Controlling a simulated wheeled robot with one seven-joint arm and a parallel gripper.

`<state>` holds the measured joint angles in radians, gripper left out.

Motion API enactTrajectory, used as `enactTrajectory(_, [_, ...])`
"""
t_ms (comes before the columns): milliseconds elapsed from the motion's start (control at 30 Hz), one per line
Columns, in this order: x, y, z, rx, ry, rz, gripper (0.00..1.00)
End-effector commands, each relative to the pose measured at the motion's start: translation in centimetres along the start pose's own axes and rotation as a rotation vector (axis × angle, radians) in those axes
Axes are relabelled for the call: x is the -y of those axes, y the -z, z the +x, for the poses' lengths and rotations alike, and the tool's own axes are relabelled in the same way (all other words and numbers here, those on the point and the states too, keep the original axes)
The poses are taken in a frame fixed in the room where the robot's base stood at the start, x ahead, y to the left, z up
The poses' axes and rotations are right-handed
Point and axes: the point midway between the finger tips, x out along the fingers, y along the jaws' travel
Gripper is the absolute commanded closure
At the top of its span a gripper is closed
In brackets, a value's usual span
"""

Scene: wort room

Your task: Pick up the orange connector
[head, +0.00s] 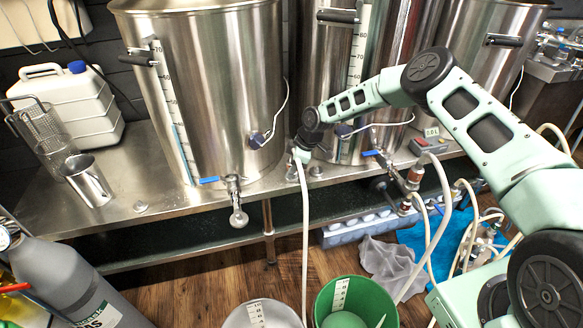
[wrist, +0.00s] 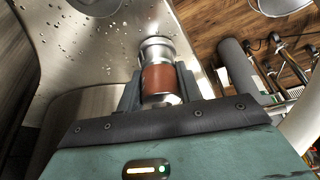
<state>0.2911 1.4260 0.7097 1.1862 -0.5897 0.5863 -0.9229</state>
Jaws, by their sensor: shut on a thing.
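The orange connector (wrist: 158,78) is a short orange-brown band between silvery metal ends, seen close up in the wrist view. My gripper (wrist: 158,88) is shut on it, one dark finger on each side. In the head view my gripper (head: 301,155) is at the front edge of the steel bench, between two kettles. The connector is mostly hidden by the gripper there. A pale hose (head: 305,225) hangs below my gripper towards a white bucket.
Large steel kettles (head: 215,90) stand on the steel bench (head: 115,225). A second orange-brown fitting (head: 415,177) is on a valve to the right. A white bucket (head: 262,312) and a green bucket (head: 326,298) stand on the wood floor. A grey cylinder (head: 70,285) is at lower left.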

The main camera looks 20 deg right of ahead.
Motion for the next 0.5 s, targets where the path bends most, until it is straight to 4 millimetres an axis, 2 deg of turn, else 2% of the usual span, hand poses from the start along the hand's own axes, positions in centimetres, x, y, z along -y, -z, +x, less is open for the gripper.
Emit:
enactTrajectory(167, [-0.1, 0.6, -1.3, -0.001, -0.003, -0.001, 0.91])
enactTrajectory(500, [-0.1, 3.0, -7.3, -0.001, -0.002, -0.001, 0.91])
